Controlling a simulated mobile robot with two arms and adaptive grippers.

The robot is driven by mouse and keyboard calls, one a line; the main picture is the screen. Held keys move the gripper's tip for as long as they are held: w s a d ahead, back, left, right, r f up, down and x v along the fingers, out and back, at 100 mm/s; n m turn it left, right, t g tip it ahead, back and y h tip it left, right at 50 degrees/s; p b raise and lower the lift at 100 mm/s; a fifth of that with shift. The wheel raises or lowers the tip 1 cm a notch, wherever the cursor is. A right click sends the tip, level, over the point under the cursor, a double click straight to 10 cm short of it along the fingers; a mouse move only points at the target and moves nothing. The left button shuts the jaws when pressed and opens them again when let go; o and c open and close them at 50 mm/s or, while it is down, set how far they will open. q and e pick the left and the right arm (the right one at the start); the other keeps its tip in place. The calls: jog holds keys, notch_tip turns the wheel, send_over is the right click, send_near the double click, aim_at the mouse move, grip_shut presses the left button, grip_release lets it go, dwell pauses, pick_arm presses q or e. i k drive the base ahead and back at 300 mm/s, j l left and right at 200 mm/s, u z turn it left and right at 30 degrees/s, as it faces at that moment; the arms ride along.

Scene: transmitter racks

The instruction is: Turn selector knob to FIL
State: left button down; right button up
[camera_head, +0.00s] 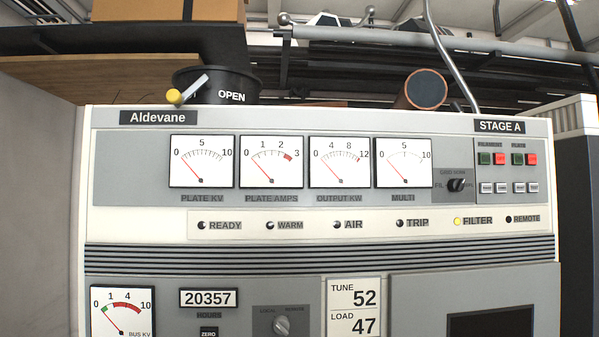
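The selector knob (456,185) is a small black knob on the upper right of the white Aldevane cabinet's panel (320,120), between the MULTI meter (404,163) and the filament and plate buttons (508,160). A FIL label is at its left, and a partly hidden label is at its right. The knob appears tilted, its exact pointing direction too small to tell. Neither of my grippers shows in the head view.
A black OPEN drum (228,84) with a yellow-tipped lever (187,90) sits on the cabinet top. A pipe end (426,89) and a bent metal tube (447,50) are above the right side. A second knob (281,325) is lower down. A dark cabinet (578,190) stands at right.

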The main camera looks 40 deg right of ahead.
aim_at(454, 185)
jog(key=z, duration=1.95)
jog(key=i+j+z, duration=0.1)
jog(key=z, duration=0.2)
jog(key=i+j, duration=0.05)
jog(key=i, duration=0.05)
